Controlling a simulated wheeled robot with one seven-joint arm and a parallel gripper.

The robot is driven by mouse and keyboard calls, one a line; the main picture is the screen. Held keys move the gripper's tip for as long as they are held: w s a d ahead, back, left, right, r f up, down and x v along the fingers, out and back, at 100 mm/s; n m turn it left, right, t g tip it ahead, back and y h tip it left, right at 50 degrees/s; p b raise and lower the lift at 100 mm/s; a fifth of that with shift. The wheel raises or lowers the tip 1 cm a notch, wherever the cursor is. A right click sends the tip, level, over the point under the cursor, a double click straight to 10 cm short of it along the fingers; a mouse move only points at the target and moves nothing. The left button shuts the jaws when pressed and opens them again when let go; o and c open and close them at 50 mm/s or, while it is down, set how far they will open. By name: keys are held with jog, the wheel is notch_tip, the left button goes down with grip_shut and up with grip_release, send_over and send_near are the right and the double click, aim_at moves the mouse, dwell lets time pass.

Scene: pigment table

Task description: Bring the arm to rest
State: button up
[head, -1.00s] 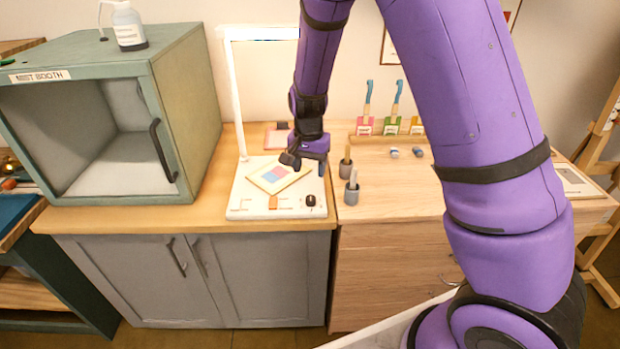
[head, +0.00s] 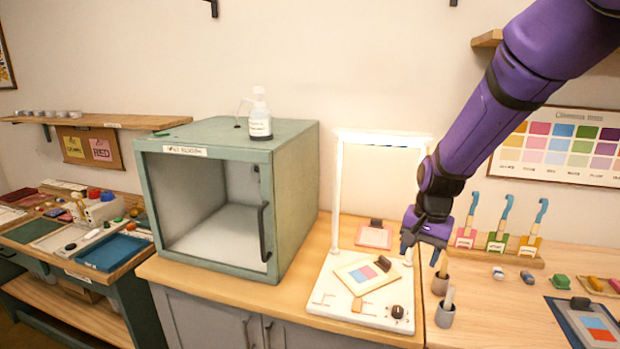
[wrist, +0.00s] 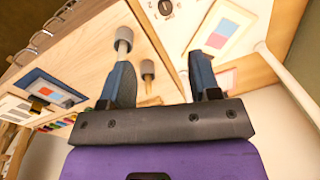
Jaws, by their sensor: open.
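My gripper (head: 424,250) is at the end of my purple arm in the head view. It hangs above the back right part of the white lit stand, empty. In the wrist view its two dark fingers (wrist: 160,88) stand apart with nothing between them. A card with pink and blue patches (head: 367,274) lies tilted on the white stand (head: 330,290), left of and below my gripper. The card also shows in the wrist view (wrist: 222,30).
Two grey cups (head: 445,316) with tools stand just right of the white stand. Several blue-handled tools (head: 498,235) stand in a rack behind. A clipboard (head: 590,325) lies at front right.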

jog(key=s+d+r+n+t, duration=0.2)
jog(key=s+d+r+n, duration=0.1)
jog(key=s+r, duration=0.6)
jog(key=s+d+r+n+t, duration=0.2)
jog(key=s+r, duration=0.8)
jog(key=s, duration=0.7)
jog(key=shift+d+n+t+h, duration=0.3)
jog(key=shift+d+n+h, duration=0.15)
jog(key=shift+n, duration=0.25)
